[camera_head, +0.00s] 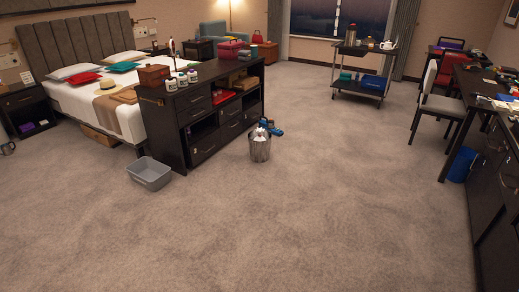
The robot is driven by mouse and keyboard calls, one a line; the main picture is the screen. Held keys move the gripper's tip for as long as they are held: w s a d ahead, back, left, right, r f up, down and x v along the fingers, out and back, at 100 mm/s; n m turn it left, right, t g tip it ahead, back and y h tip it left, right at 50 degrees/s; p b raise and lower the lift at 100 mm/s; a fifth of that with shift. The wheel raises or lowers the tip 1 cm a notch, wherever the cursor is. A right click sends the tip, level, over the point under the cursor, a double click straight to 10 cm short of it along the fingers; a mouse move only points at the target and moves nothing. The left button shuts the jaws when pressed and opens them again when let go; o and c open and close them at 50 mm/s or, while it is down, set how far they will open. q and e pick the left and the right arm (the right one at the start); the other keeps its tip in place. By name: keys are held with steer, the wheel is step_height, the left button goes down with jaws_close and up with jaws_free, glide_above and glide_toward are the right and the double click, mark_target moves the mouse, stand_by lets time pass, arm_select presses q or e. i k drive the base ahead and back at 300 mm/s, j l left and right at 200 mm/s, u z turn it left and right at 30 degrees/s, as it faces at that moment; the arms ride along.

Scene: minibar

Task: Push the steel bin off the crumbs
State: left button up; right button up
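The steel bin (260,150) stands upright on the carpet in the head view, close to the right end of the dark dresser. Crumpled silvery stuff and a blue item show at its top; I cannot tell whether the blue item is in the bin or behind it. No crumbs can be made out on the carpet at this distance. Neither of my grippers is in view.
A grey plastic tub (150,173) sits on the floor left of the bin, by the dark dresser (200,150). A trolley (360,85) stands at the back. A chair (438,103) and desk (470,90) line the right. The carpet (290,220) in front is clear.

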mark_target(260, 151)
steer(key=i+l+z, duration=0.15)
steer(key=i+z, duration=0.5)
steer(key=i, duration=0.2)
steer(key=i+l+z, duration=0.3)
steer(key=i, duration=0.65)
steer(key=i+j+z, duration=0.25)
steer(key=i, duration=0.75)
steer(key=i+u, duration=0.4)
steer(key=i+l+u, duration=0.35)
steer(key=i, duration=0.2)
steer(key=i+l+u, duration=0.4)
steer(key=i+j, duration=0.05)
steer(key=i, duration=0.05)
